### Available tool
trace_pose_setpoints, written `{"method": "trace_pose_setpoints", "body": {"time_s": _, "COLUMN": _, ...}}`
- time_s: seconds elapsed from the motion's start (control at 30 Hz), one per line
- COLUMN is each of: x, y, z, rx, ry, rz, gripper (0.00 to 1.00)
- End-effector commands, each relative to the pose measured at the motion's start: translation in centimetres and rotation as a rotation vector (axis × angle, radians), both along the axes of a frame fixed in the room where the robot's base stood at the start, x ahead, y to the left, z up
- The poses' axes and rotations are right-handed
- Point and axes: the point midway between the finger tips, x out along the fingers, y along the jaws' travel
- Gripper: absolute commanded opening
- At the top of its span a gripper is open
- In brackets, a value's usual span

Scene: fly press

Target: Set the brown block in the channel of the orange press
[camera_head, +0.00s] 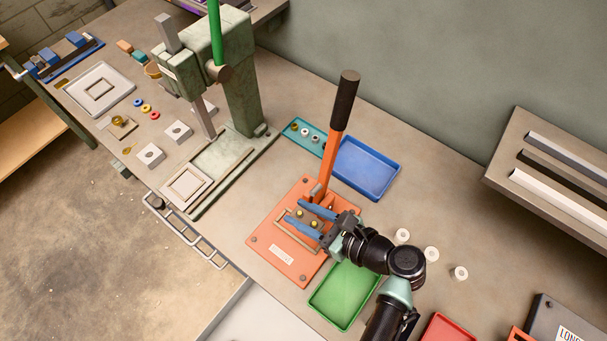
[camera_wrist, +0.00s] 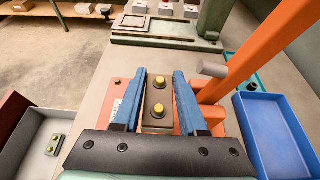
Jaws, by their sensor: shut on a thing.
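The brown block (camera_wrist: 157,121), with two yellow knobs on top, sits between the blue fingers of my gripper (camera_wrist: 160,78) in the wrist view. My gripper (camera_head: 297,214) is shut on it, over the orange press (camera_head: 264,241) in the head view. There the block (camera_head: 303,219) shows partly between the fingers, near a tan frame on the press plate. The press's orange lever with its black handle (camera_head: 344,98) stands up behind the fingers. The fingers hide much of the channel, and I cannot tell whether the block touches its floor.
A blue tray (camera_head: 366,168) and a teal tray (camera_head: 304,134) lie behind the press. A green tray (camera_head: 344,294) lies in front, close to my arm. A green press (camera_head: 240,90) stands to the left. White rings (camera_head: 431,254) lie on the bench to the right.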

Motion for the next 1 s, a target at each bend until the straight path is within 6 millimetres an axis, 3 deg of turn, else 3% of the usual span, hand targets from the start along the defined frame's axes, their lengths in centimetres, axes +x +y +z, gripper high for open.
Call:
{"method": "trace_pose_setpoints", "body": {"time_s": 0.27, "x": 0.0, "y": 0.0, "z": -0.7, "rx": 0.001, "ry": -0.001, "rz": -0.001, "gripper": 0.00}}
{"method": "trace_pose_setpoints", "body": {"time_s": 1.0, "x": 0.0, "y": 0.0, "z": -6.3, "rx": 0.000, "ry": 0.000, "rz": 0.000, "gripper": 0.00}}
